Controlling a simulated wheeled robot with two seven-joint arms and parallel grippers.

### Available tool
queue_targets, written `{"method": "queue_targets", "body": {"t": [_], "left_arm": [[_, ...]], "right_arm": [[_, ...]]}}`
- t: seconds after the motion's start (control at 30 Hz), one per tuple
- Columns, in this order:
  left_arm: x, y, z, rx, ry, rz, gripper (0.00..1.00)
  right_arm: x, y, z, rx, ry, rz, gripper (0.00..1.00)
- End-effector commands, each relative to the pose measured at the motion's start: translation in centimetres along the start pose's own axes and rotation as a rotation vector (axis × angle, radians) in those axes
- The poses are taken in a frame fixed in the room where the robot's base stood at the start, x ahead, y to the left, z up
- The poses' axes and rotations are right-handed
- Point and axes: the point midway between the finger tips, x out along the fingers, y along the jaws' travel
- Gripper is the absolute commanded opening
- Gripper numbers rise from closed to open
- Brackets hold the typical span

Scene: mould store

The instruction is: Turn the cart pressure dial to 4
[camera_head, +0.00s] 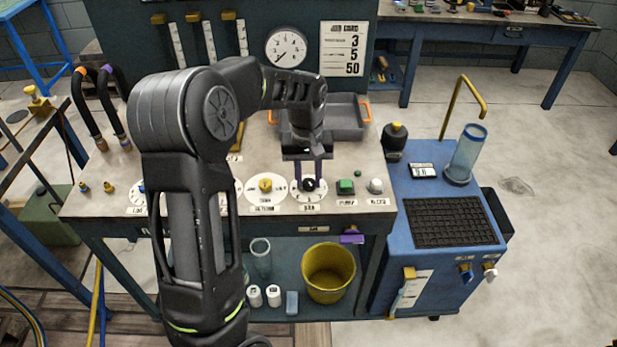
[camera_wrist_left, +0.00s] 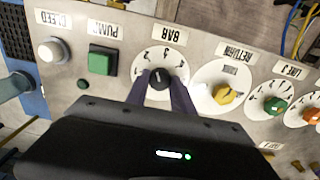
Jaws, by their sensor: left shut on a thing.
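The pressure dial (camera_head: 321,193) is a white round scale marked BAR on the cart's front panel, with a black knob (camera_head: 308,185) at its centre. My left gripper (camera_head: 308,178) comes down from above with its purple fingers on both sides of the knob, shut on it. In the left wrist view the dial (camera_wrist_left: 177,67) appears upside down, with the black knob (camera_wrist_left: 160,78) between the fingers (camera_wrist_left: 160,88). The knob's pointer is too small to read surely. The right gripper does not show.
Left of the dial is the yellow RETURN knob (camera_head: 265,185); right are the green PUMP button (camera_head: 345,187) and white BLEED button (camera_head: 376,186). Behind stand a grey tray (camera_head: 345,120) and a round gauge (camera_head: 286,47). A blue cabinet (camera_head: 405,195) adjoins on the right.

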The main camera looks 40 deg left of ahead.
Motion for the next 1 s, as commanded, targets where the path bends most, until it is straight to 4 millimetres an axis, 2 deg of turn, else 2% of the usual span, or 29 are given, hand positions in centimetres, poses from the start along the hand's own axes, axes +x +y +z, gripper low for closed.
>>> {"method": "queue_targets", "body": {"t": [1.0], "left_arm": [[0.07, 0.01, -0.01, 0.961, -0.023, 0.000, 0.00]], "right_arm": [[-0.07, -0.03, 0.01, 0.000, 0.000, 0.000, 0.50]]}}
